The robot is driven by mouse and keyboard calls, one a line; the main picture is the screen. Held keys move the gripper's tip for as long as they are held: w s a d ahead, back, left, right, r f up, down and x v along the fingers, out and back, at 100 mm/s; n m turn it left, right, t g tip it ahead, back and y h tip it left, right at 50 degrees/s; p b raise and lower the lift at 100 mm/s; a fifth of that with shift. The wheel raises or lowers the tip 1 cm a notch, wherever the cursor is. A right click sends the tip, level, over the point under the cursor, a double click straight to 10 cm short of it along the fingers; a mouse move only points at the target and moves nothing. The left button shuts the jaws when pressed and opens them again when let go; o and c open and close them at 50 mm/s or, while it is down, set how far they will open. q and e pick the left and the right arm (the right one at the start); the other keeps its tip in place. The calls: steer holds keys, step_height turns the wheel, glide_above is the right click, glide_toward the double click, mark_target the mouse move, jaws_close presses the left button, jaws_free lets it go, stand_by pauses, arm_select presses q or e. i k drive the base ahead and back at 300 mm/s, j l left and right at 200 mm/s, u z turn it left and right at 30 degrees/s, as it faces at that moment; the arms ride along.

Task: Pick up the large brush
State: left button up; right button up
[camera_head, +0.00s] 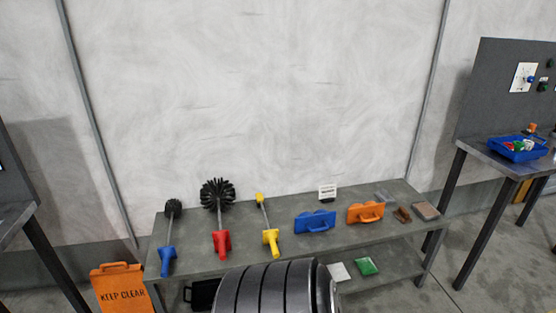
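The large brush (218,194) lies on the grey bench with its round black bristle head toward the wall and its red handle (222,243) toward me. Its thin shaft is light-coloured. A smaller brush with a dark head and blue handle (168,260) lies to its left. A yellow-headed brush with a yellow handle (271,241) lies to its right. Neither of my grippers shows in this view, and nothing is seen touching the large brush.
The grey bench (300,252) also bears a blue hand tool (315,222), an orange one (365,213) and small blocks. An orange "KEEP CLEAR" sign (122,287) stands at the bench's left end. A table with a blue tray (518,149) is at right.

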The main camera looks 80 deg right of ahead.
mark_target(221, 237)
steer(key=z, duration=2.25)
steer(key=i+j, duration=0.1)
steer(key=j, duration=0.4)
steer(key=j+u, duration=0.1)
steer(key=j, duration=0.4)
steer(key=i+j, duration=0.15)
steer(key=j, duration=0.35)
steer(key=u, duration=0.05)
